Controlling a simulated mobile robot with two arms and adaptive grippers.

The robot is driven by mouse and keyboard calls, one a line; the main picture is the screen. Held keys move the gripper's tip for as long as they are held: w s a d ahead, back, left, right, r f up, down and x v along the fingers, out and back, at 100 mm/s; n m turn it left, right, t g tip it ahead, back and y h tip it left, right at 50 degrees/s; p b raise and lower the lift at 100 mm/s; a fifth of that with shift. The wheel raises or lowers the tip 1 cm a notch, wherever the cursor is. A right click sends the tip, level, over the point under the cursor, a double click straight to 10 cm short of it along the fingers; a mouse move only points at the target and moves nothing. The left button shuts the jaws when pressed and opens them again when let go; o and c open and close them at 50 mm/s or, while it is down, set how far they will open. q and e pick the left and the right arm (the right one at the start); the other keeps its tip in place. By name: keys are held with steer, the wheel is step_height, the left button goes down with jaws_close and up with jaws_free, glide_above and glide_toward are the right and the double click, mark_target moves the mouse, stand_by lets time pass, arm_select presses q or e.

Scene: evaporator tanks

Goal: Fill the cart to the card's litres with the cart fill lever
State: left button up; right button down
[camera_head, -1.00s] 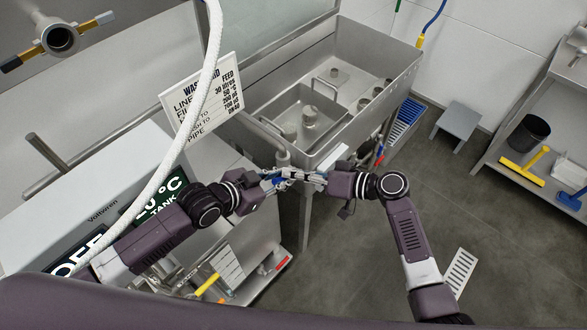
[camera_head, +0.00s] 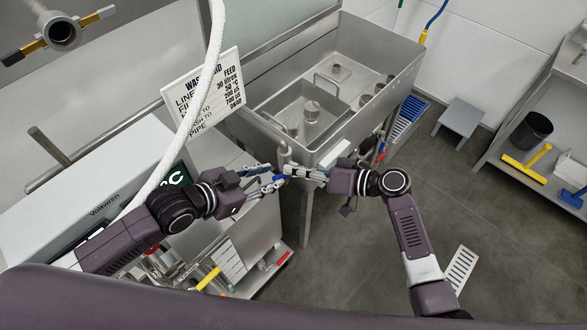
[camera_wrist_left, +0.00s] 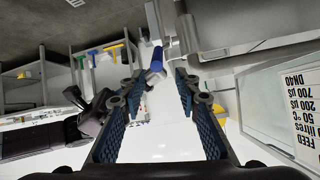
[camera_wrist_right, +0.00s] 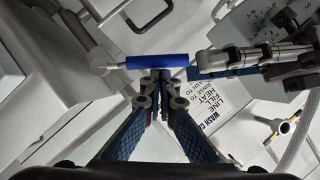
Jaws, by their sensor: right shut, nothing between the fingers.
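The blue-sleeved lever grip (camera_wrist_right: 157,62) lies across the right wrist view, on a metal rod. It also shows in the left wrist view (camera_wrist_left: 157,60), ahead of the fingers. My right gripper (camera_wrist_right: 160,78) is shut and empty, its tips just beside the grip; I cannot tell if they touch. My left gripper (camera_wrist_left: 155,82) is open, its fingers apart, with the grip beyond its tips. In the head view both grippers meet near the front corner of a steel trough. The white card (camera_head: 203,95) reads "FEED", "30 litres", "50 °C". I cannot tell which object is the cart.
The steel trough (camera_head: 395,85) stands behind the grippers, with a framed insert and several fittings inside. A white hose (camera_head: 190,115) hangs before the card. A grey stool (camera_head: 459,121) and a shelf (camera_head: 525,165) are at right. The floor in front is mostly clear.

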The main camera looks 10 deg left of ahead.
arm_select(q)
steer(key=s+a+f+n+g+y, duration=0.1)
steer(key=s+f+n+y, duration=0.15)
steer(key=f, duration=0.65)
steer(key=s+f+n+g+y, duration=0.1)
steer(key=f+n, duration=0.3)
steer(key=f, duration=0.6)
steer(key=s+d+f+n+g+y, duration=0.1)
steer(key=s+d+f+n+g, duration=0.2)
steer(key=s+f, duration=0.95)
steer(key=s+a+f+g+y, duration=0.1)
steer(key=s+a+f, duration=0.3)
steer(key=s, duration=0.4)
steer(key=s+a+f+m+g+y, duration=0.1)
steer(key=s+a+f, duration=0.4)
steer(key=s+f, duration=0.2)
steer(key=s+a+f+m+g+y+b, duration=0.1)
steer(key=s+a+f, duration=0.4)
steer(key=s, duration=0.4)
steer(key=shift+s+a+f, duration=0.25)
steer(key=shift+s+f, duration=0.05)
steer(key=shift+f, duration=0.4)
arm_select(e)
steer(key=shift+s+a+f, duration=0.1)
steer(key=shift+s+a, duration=0.1)
